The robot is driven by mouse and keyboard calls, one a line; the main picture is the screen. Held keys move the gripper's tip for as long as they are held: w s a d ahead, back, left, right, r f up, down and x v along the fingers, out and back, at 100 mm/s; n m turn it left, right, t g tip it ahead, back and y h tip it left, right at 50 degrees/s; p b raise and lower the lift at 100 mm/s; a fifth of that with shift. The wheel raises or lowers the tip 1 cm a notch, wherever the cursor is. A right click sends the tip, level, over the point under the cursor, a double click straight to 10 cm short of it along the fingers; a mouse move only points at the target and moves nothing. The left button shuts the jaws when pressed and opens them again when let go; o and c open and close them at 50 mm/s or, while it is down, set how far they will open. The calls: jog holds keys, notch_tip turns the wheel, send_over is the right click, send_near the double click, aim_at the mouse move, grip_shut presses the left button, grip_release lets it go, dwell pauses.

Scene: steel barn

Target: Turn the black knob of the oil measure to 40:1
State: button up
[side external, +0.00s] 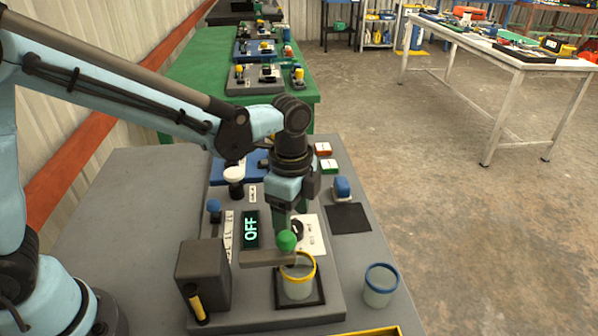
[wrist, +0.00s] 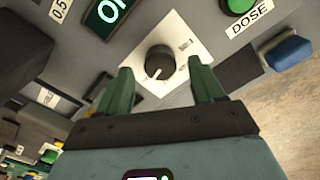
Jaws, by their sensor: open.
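The black knob (wrist: 160,62) sits on a white plate (wrist: 184,36) in the wrist view. A pale pointer line on it points toward the lower left of that view; the scale print is too small to read. My gripper (wrist: 161,68) is open, with one green finger on each side of the knob and a gap to it on both sides. In the side external view my gripper (side external: 291,210) points down over the panel and partly hides the knob (side external: 297,229). The display (side external: 251,230) reads OFF.
A green ball (side external: 287,240) stands close by my gripper, beside a grey spout (side external: 266,258). Below it is a yellow-rimmed cup (side external: 297,288). A blue-rimmed cup (side external: 380,293) stands to the right. A green button (wrist: 238,5) is labelled DOSE. A blue-topped item (side external: 341,187) stands by a dark mat (side external: 348,217).

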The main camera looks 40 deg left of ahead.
jog(key=shift+f, duration=1)
jog(key=c, duration=1.1)
